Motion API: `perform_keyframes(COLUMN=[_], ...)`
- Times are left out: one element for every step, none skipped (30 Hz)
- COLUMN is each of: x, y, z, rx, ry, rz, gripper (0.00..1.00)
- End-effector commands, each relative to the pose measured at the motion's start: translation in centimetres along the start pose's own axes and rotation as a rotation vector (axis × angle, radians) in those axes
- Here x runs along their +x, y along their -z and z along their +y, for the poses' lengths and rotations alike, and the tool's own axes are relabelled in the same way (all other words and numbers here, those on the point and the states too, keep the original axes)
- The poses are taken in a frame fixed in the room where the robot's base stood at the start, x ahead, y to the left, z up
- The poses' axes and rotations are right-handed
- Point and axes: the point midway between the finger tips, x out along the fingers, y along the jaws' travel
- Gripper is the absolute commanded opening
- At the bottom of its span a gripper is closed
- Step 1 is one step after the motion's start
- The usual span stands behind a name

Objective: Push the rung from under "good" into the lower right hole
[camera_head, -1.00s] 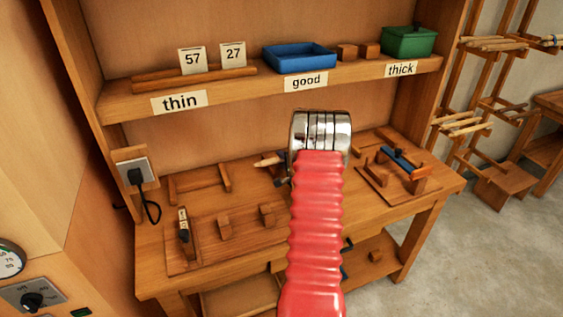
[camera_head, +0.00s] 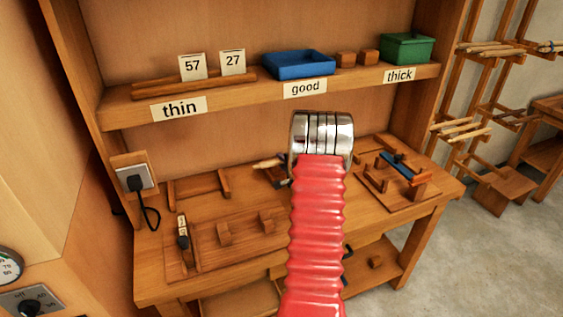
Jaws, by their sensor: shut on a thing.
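The "good" label (camera_head: 305,88) is on the shelf edge, below a blue tray (camera_head: 299,64). My gripper (camera_head: 283,176) is mostly hidden behind my chrome wrist and red sleeve, over the back middle of the bench. Only a dark bit of it shows at the wrist's left. It is shut on a pale wooden rung (camera_head: 268,163), whose tapered end sticks out to the left. The rung's other end is hidden. A wooden assembly with a blue bar (camera_head: 402,168) sits on a board at the bench's right. The lower right hole cannot be made out.
The workbench (camera_head: 240,265) carries a board with wooden blocks and a gauge (camera_head: 183,236) at left. The shelf holds number cards, small blocks and a green box (camera_head: 406,48). A rack with rods (camera_head: 460,128) stands at right. A socket with a cable (camera_head: 135,180) is at left.

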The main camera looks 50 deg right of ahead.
Motion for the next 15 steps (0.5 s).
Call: perform_keyframes(x=[-0.4, -0.7, -1.0, -1.2, -1.5, -1.8, -2.1, -2.3, -2.7, -2.9, -3.1, -3.5, -3.7, -4.0, -4.3], y=[0.0, 0.0, 0.0, 0.0, 0.0, 0.1, 0.1, 0.1, 0.1, 0.1, 0.1, 0.1, 0.1, 0.0, 0.0], z=[0.1, 0.1, 0.2, 0.2, 0.3, 0.4, 0.4, 0.5, 0.6, 0.7, 0.7, 0.8, 0.8, 0.9, 1.0], rx=[0.000, 0.000, 0.000, 0.000, 0.000, 0.001, 0.001, 0.001, 0.001, 0.001, 0.001, 0.000, 0.000, 0.000, 0.000], ry=[0.000, 0.000, 0.000, 0.001, 0.001, 0.000, 0.000, 0.000, 0.000, 0.000, 0.001, 0.001, 0.000, 0.000, 0.000], rz=[0.001, 0.000, 0.000, 0.000, 0.001, 0.001, 0.001, 0.001, 0.001, 0.001, 0.001, 0.001, 0.001, 0.001, 0.001], gripper=[0.00, 0.00, 0.00, 0.00, 0.00, 0.00, 0.00, 0.00, 0.00, 0.00, 0.00, 0.00, 0.00, 0.00, 0.00])
